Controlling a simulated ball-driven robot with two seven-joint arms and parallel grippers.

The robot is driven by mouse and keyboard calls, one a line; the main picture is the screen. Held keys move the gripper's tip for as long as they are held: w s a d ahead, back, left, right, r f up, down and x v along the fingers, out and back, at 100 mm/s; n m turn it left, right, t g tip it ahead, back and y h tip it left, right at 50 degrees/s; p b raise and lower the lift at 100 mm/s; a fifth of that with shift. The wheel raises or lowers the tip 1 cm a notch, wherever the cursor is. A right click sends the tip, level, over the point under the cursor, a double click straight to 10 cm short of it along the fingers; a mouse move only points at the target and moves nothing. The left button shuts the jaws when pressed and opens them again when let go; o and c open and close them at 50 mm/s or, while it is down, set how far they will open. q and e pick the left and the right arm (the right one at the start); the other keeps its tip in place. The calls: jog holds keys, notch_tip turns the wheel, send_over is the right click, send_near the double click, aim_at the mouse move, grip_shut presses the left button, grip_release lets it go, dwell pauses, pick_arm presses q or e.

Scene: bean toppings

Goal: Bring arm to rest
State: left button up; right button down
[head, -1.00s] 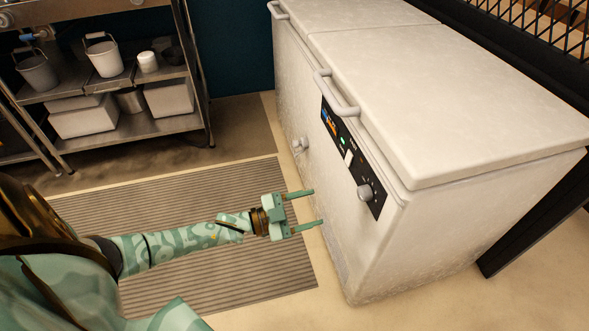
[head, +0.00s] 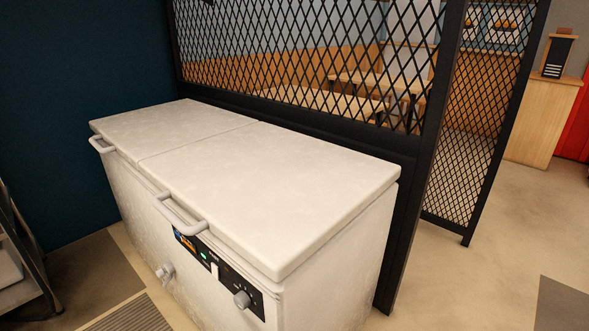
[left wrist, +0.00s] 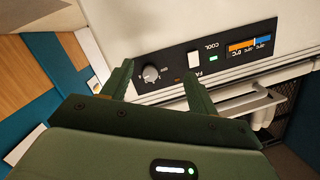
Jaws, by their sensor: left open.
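My left gripper (left wrist: 158,72) shows in the left wrist view with its two green fingers apart and nothing between them. Beyond the fingers is the front of the white chest freezer, with its control panel (left wrist: 213,58), a round knob and a small green light. In the head view the freezer (head: 270,195) stands with both lid sections down. Its knob (head: 242,299) and lid handle (head: 180,215) are in sight. Neither of my arms shows in the head view.
A black mesh partition (head: 300,70) runs behind the freezer. A metal shelf (head: 22,255) stands at the lower left, near a striped mat (head: 130,316). A wooden counter (head: 542,120) is at the far right. The floor right of the partition is open.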

pick_arm(q)
jog(key=s+a+f+n+g+y+p, duration=0.25)
jog(key=s+a+f+y, duration=0.35)
jog(key=f, duration=0.5)
jog(key=s+a+f+n+g+y+p, duration=0.1)
jog(key=s+f+g, duration=0.1)
jog(key=s+f, duration=0.35)
jog(key=s+f+n+g+y+p, duration=0.1)
jog(key=s+f+n+g, duration=0.15)
jog(key=s, duration=0.55)
jog(key=s+d+n+g+p, duration=0.1)
jog(key=s+d, duration=0.5)
jog(key=s, duration=0.9)
jog(key=s+d+f+n+g+p, duration=0.1)
jog(key=s+d+g+p, duration=0.3)
jog(key=s, duration=1.1)
jog(key=shift+s+d+f+g+p, duration=0.25)
jog(key=shift+s+d+g+p, duration=0.1)
jog(key=shift+d+g, duration=0.75)
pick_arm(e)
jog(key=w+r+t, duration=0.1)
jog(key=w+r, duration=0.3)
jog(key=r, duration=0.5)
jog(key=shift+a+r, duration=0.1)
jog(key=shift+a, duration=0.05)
